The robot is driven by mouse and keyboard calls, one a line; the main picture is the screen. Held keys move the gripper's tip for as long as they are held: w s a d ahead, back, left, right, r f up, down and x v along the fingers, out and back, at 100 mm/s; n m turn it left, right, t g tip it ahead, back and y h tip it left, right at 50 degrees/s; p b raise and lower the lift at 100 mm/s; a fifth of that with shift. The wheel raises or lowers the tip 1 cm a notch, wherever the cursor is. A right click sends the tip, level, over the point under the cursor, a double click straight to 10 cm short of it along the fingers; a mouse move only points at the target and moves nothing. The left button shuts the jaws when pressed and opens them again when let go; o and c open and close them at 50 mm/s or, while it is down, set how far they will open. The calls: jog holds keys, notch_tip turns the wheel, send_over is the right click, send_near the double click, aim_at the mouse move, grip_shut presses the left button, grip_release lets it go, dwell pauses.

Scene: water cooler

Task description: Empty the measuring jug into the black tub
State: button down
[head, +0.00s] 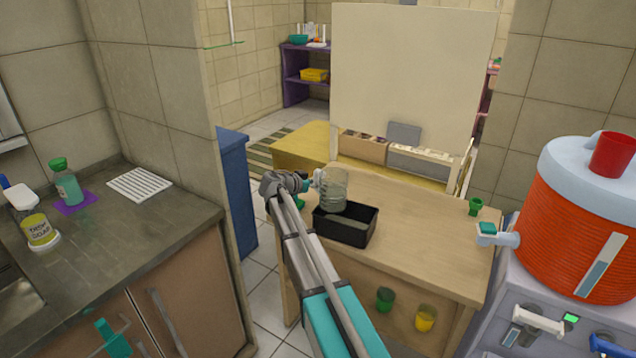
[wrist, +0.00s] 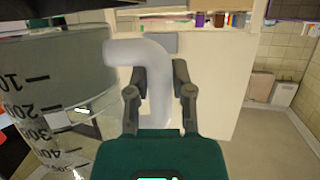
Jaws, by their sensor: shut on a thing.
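The clear measuring jug (head: 333,188) is over the black tub (head: 345,230), which sits on the wooden table. In the head view the jug looks roughly upright, with its lower end close to the tub's back rim. I cannot tell whether it touches. My gripper (head: 309,184) is at the jug's left side. In the wrist view my gripper (wrist: 155,92) is shut on the jug's pale handle (wrist: 158,65), one finger on each side. The jug's wall (wrist: 50,105), with black scale marks, fills the left of that view. How much liquid it holds is unclear.
A red water cooler (head: 580,240) with a red cup (head: 612,155) on top stands right of the table. A small green cup (head: 475,206) is on the table's right end. Green and yellow cups are on the shelf below. A large white board (head: 415,80) stands behind.

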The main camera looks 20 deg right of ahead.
jog(key=shift+r, duration=0.15)
jog(key=p, duration=0.1)
jog(key=r+p, duration=0.1)
jog(key=p, duration=0.1)
jog(key=shift+w+a+r+m+y, duration=0.2)
jog(key=shift+w+r+m+y, duration=0.1)
jog(key=shift+m+y, duration=0.1)
jog(key=shift+a+r, duration=0.1)
jog(key=shift+r, duration=0.05)
jog(key=shift+w, duration=0.1)
jog(key=shift+a+r+m+y+p, duration=0.1)
jog(key=shift+r+m+y+p, duration=0.15)
jog(key=shift+p, duration=0.35)
jog(key=shift+w+a+r+m+t+y+p, duration=0.2)
jog(key=shift+r+m+t+y+p, duration=0.45)
jog(key=shift+p, duration=0.6)
jog(key=shift+r+p, duration=0.35)
jog(key=shift+p, duration=0.1)
